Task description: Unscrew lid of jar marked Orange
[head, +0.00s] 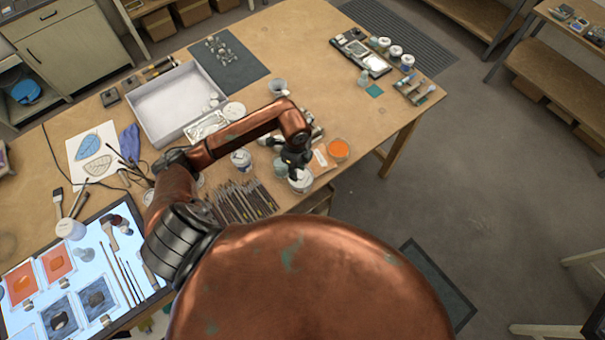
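My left gripper (295,172) points down at the front edge of the wooden table, right above a small jar with a pale lid (302,182). The fingertips overlap the jar's top in this view; I cannot tell whether they touch or grip it. The gripper is small and dark, so its opening is unclear. A round container with an orange top or contents (338,149) stands to the right of the gripper. Another white jar (241,161) stands to the left. No label is readable, so I cannot tell which jar is marked Orange. My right gripper is not in view.
Many brushes and tools (240,202) lie left of the gripper. A white tray (150,113) stands behind them. A lit panel (88,265) with glass pieces is at the lower left. More small jars (396,51) stand at the far right.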

